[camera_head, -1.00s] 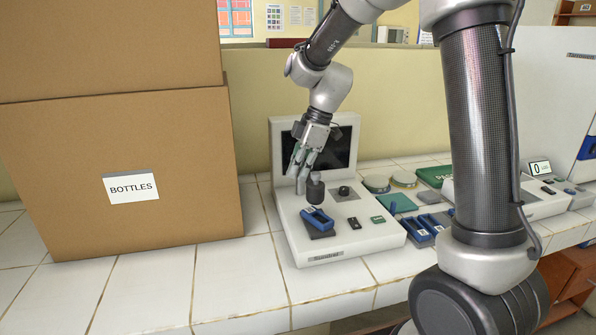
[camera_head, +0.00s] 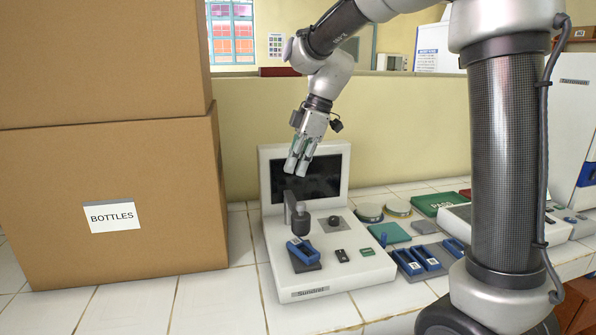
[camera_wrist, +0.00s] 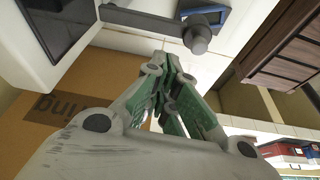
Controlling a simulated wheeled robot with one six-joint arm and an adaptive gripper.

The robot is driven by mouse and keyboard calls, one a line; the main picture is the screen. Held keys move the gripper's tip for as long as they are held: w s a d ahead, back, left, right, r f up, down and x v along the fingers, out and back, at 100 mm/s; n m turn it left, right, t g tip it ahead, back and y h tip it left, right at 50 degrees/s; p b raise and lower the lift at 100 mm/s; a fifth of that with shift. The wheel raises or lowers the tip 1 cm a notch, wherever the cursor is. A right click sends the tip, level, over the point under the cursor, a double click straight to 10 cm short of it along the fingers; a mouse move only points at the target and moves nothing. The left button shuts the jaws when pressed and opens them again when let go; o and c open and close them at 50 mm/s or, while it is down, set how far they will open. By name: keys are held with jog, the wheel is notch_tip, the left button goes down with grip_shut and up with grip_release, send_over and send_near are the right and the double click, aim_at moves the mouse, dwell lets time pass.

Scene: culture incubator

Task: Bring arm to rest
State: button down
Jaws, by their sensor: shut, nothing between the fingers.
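My gripper (camera_head: 299,165) hangs in the air in front of the dark screen of a white instrument (camera_head: 318,270). Its fingers point down and are shut with nothing between them. In the wrist view the green-padded fingers (camera_wrist: 172,78) come together, clear of the instrument. My arm is bent, with its wrist above the instrument. A blue holder (camera_head: 303,251) sits on the instrument's front deck, below the gripper and apart from it.
Large cardboard boxes, the lower labelled BOTTLES (camera_head: 112,217), stand at left. A dark knob on a post (camera_head: 300,222) rises from the instrument. Blue holders (camera_head: 408,262), round dishes (camera_head: 369,212) and a green PASS tray (camera_head: 440,204) lie to the right. White tiles in front are clear.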

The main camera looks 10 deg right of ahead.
jog(key=s+d+m+t+h, duration=0.2)
jog(key=s+d+m, duration=0.6)
jog(key=s, duration=0.4)
jog(key=s+d+m+t+h, duration=0.1)
jog(key=s+d+m+t, duration=0.1)
jog(key=s+d+m, duration=0.7)
jog(key=s+d, duration=0.2)
jog(key=s, duration=0.2)
jog(key=shift+s+d+f+h, duration=0.15)
jog(key=shift+s+h, duration=0.05)
jog(key=shift+h, duration=0.2)
